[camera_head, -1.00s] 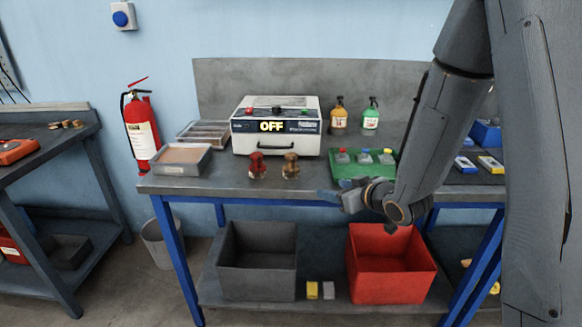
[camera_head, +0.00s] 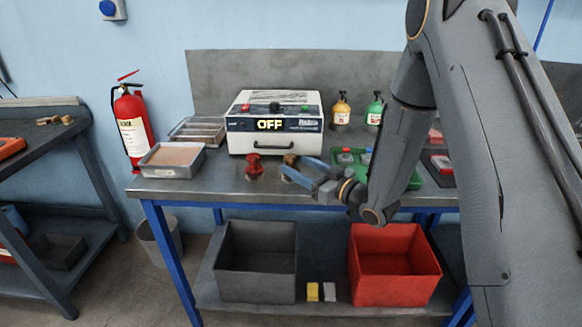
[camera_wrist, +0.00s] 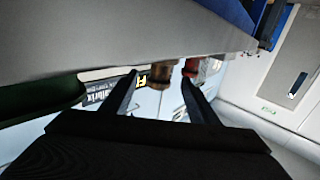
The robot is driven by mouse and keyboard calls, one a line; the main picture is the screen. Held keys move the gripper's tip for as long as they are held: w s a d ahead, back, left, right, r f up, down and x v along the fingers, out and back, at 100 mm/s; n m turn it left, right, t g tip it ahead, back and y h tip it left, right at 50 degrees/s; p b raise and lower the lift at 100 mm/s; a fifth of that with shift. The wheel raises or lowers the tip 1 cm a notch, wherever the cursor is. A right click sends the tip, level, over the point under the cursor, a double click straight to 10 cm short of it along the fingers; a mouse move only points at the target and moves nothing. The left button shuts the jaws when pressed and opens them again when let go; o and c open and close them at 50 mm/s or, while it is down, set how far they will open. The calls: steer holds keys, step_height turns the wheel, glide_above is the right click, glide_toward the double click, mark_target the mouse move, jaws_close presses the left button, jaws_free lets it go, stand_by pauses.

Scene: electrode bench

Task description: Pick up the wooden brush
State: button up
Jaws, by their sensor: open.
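No thing can be clearly told as the wooden brush. A brown, knob-like object (camera_head: 289,160) stands upright on the bench (camera_head: 215,183), partly hidden by my gripper. A red object (camera_head: 254,167) of similar shape stands to its left. My gripper (camera_head: 296,165) is open and empty, its fingers pointing left over the bench front beside the brown object. In the wrist view my gripper's fingers (camera_wrist: 160,79) are spread, with the brown object (camera_wrist: 162,75) showing between their tips and the red one (camera_wrist: 190,67) by the right fingertip. Small brown pieces (camera_head: 55,120) lie on the left bench.
A white box reading OFF (camera_head: 275,125) stands behind. Left of it are a tray of tan material (camera_head: 172,160) and a compartment tray (camera_head: 197,131). A green tray (camera_head: 415,180) is partly behind my arm. Grey (camera_head: 257,262) and red (camera_head: 394,264) bins stand below.

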steer(key=shift+x, duration=1.1)
steer(key=c, duration=1.1)
steer(key=shift+r, duration=0.1)
steer(key=shift+c, duration=0.2)
